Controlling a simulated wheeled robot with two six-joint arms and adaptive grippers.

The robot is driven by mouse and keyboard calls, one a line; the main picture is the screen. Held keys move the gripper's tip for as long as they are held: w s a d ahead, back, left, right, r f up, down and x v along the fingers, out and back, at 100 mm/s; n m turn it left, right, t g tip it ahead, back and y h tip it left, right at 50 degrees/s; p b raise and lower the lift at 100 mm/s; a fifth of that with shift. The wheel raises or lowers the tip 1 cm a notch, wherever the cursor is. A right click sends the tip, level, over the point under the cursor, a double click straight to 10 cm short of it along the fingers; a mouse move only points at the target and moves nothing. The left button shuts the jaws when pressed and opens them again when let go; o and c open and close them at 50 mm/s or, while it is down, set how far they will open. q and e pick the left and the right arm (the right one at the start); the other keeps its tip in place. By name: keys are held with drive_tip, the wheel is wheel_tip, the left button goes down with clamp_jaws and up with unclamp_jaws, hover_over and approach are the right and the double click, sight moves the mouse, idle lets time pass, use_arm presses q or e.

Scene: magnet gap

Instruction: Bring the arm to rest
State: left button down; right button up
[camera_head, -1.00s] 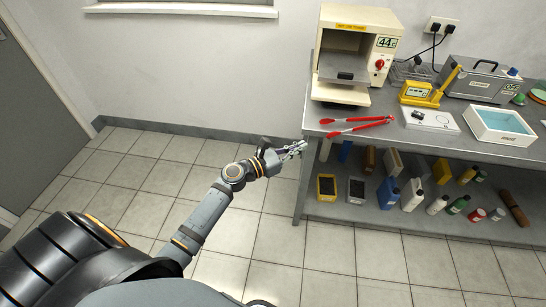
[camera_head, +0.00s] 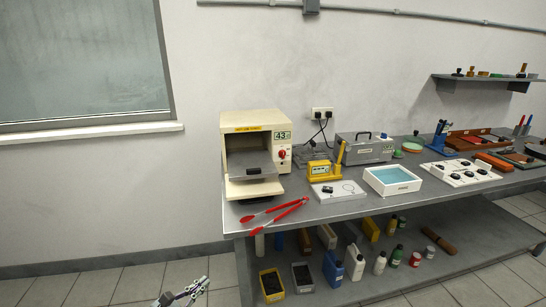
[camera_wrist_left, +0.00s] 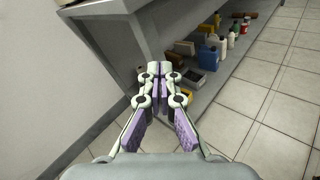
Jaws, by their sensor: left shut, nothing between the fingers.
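My left gripper (camera_head: 186,292) shows at the bottom edge of the head view, low in front of the bench's left end and left of the lower shelf. Its arm is cut off by the frame. In the left wrist view its two fingers (camera_wrist_left: 158,72) meet at the tips, shut and empty. They point toward the bench's leg and lower shelf; I cannot tell the exact distance. My right gripper is not in view.
The grey bench (camera_head: 330,213) holds a cream oven (camera_head: 254,135) with its door open, red tongs (camera_head: 274,210) near the front edge, a yellow gauge (camera_head: 320,170) and a white tray of blue liquid (camera_head: 392,188). Bottles and bins (camera_head: 271,285) fill the lower shelf. Floor at left is clear.

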use_arm(q)
drive_tip(key=s+a+f+m+g+y+p, duration=0.1)
drive_tip(key=s+a+f+m+g+y, duration=0.2)
drive_tip(key=f, duration=0.6)
drive_tip(key=s+a+f+m+g+y+p, duration=0.1)
drive_tip(key=s+a+f+m, duration=0.3)
drive_tip(key=f, duration=0.4)
drive_tip(key=s+a+f+m+g+y+p, duration=0.15)
drive_tip(key=s+f+m, duration=0.3)
drive_tip(key=f, duration=0.45)
drive_tip(key=s+d+f+m+g+y+p, duration=0.1)
drive_tip(key=s+f+m, duration=0.3)
drive_tip(key=s, duration=0.6)
drive_tip(key=s+d+f+m+g+y, duration=0.1)
drive_tip(key=s+d+f+m+g, duration=0.1)
drive_tip(key=s+f+m+g, duration=0.2)
drive_tip(key=s+d+f+m+g+y+p, duration=0.1)
drive_tip(key=s+f+m, duration=0.5)
drive_tip(key=s, duration=1)
drive_tip(key=shift+d+f+m+g+p, duration=0.2)
drive_tip(key=shift+d+m+g+p, duration=0.1)
drive_tip(key=shift+m+g, duration=0.7)
